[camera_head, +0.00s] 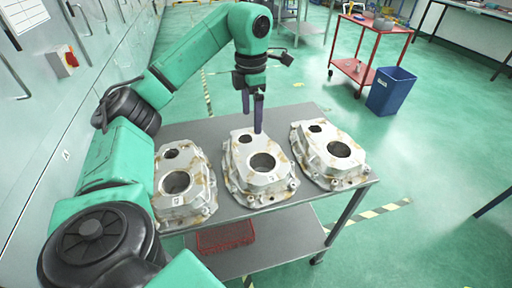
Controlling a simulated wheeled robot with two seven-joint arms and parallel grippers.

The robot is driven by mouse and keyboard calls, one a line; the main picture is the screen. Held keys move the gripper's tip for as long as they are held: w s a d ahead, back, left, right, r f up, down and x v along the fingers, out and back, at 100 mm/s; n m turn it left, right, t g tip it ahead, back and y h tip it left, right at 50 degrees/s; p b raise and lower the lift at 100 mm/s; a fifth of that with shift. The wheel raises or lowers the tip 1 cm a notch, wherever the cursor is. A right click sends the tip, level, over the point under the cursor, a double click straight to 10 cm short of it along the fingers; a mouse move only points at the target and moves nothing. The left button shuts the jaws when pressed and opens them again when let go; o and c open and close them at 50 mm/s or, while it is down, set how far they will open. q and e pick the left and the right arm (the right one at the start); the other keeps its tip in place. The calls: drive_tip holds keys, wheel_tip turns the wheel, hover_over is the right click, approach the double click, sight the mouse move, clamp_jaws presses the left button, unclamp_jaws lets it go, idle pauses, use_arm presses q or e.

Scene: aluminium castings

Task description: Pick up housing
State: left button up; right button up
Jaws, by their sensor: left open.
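Three cast aluminium housings with brownish stains sit in a row on a grey table (290,212). They are the left housing (199,196), the middle housing (241,171) and the right housing (315,157). Each has a large round bore and a smaller hole. My left gripper (252,128) points down over the far edge of the middle housing. Its two dark fingers are apart with nothing between them. I cannot tell whether the fingertips touch the casting. My left arm partly hides the left housing. My right gripper is not in view.
A red basket (226,236) lies on the table's lower shelf. Grey cabinets (40,95) line the left side. A red cart (352,65) and a blue bin (391,91) stand at the back right. The green floor right of the table is clear.

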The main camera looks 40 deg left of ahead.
use_arm(q)
drive_tip(key=b, duration=0.2)
hover_over(254, 147)
drive_tip(key=f, duration=0.5)
drive_tip(key=shift+s+d+f, duration=0.2)
drive_tip(key=shift+s+f, duration=0.1)
drive_tip(key=shift+f, duration=0.1)
wheel_tip(254, 147, down, 6)
drive_tip(key=shift+w+a+p, duration=0.1)
drive_tip(key=shift+a+p, duration=0.05)
drive_tip(key=shift+p, duration=0.45)
drive_tip(key=shift+w+f, duration=0.1)
drive_tip(key=shift+f, duration=0.35)
drive_tip(key=c, duration=0.4)
clamp_jaws()
drive_tip(key=shift+w+r, duration=0.1)
drive_tip(key=shift+r, duration=0.05)
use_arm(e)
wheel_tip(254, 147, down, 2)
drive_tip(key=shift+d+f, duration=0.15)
